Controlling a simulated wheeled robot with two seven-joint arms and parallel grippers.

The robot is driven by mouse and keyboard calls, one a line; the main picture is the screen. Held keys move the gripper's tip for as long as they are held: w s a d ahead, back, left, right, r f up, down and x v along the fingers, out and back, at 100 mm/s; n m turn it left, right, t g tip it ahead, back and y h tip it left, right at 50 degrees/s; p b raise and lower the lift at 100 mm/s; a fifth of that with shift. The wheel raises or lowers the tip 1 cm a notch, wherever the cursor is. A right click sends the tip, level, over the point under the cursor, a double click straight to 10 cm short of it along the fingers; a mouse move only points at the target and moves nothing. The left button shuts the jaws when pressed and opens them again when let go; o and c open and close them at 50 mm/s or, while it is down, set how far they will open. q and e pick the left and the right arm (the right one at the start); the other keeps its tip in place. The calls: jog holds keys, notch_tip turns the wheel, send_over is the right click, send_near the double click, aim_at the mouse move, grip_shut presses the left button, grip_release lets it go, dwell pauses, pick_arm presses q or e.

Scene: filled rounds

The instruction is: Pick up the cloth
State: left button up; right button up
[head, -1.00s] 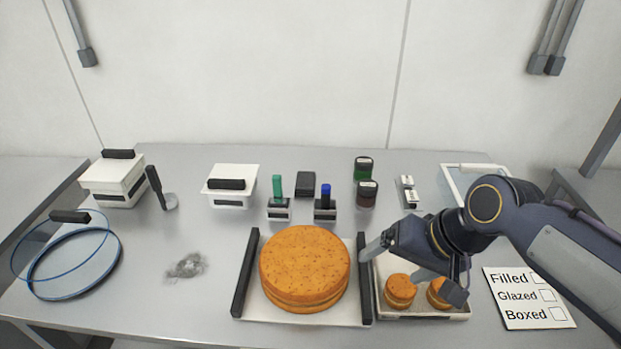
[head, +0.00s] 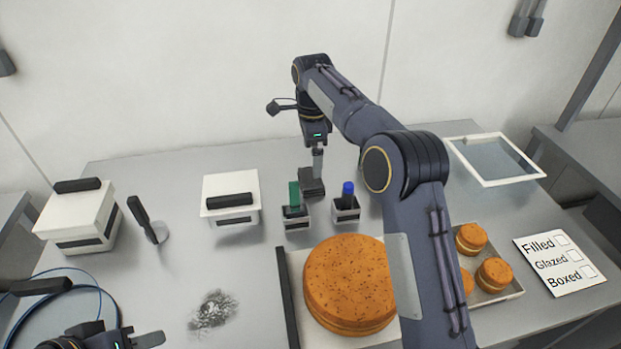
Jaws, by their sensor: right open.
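A dark folded pad (head: 312,187), which looks like the cloth, lies at the back middle of the table, behind two small holders. My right gripper (head: 318,165) points straight down over it; its fingers reach to or just above the pad. It is open, though the fingers overlap in this view and no gap shows. Whether it touches the pad cannot be told. My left gripper (head: 118,340) is at the bottom left edge, partly cut off, far from the pad. A grey smudge (head: 212,312) is on the table right of it.
Green-handled (head: 295,207) and blue-topped (head: 347,205) tools stand in holders just before the pad. A white lidded box (head: 230,198), a large cake (head: 348,285), a tray of small cakes (head: 500,293) and a checklist (head: 560,262) are around. My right arm hides the jars' area.

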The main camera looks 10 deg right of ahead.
aim_at(312, 178)
jog(key=f, duration=0.7)
jog(key=shift+s+f, duration=0.15)
jog(key=shift+s, duration=0.15)
jog(key=c, duration=0.8)
jog(key=shift+r, duration=0.2)
